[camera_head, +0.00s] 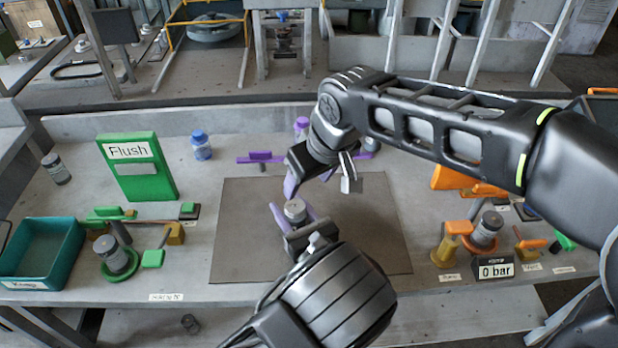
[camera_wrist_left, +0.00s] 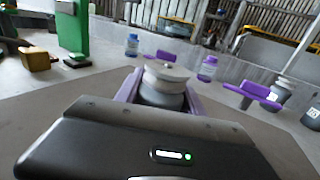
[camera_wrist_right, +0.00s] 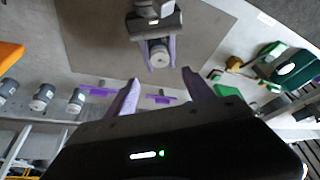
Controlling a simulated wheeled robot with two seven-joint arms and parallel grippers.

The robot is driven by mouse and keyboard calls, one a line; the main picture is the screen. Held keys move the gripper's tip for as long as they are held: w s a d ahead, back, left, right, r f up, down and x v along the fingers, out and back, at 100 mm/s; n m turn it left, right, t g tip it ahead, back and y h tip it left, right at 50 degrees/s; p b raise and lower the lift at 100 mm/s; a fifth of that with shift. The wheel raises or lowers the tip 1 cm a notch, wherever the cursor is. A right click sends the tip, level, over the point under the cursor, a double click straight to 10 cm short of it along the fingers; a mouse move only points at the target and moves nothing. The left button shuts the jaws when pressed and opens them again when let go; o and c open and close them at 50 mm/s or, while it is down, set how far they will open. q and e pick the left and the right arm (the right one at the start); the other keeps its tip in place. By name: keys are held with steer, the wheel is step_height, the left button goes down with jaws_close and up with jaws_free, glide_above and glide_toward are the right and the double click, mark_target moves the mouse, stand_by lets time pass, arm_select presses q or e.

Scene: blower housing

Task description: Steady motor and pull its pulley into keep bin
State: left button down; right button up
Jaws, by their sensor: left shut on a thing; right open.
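The motor (camera_head: 295,210) stands on the grey mat, a grey cylinder with a paler disc, seemingly its pulley, on top. It also shows in the left wrist view (camera_wrist_left: 165,88) and the right wrist view (camera_wrist_right: 159,58). My left gripper (camera_head: 292,214) is shut on the motor, one purple finger on each side. My right gripper (camera_head: 294,172) is open and empty, above and behind the motor; its purple fingers show apart in the right wrist view (camera_wrist_right: 160,82). The teal keep bin (camera_head: 40,255) sits at the left end of the table and looks empty.
A green Flush panel (camera_head: 138,165) and a green-based fixture (camera_head: 115,257) stand between the mat (camera_head: 370,235) and the left edge. Blue (camera_head: 201,145) and purple-capped bottles stand behind. Orange fixtures and a 0 bar gauge (camera_head: 494,270) stand right. Mat space beside the motor is clear.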

mark_target(295, 205)
steer(key=shift+f, duration=0.1)
steer(key=x, duration=1.2)
steer(key=shift+c, duration=0.5)
jaws_close()
steer(key=shift+r, duration=0.3)
stand_by(0.8)
steer(key=shift+r, duration=0.9)
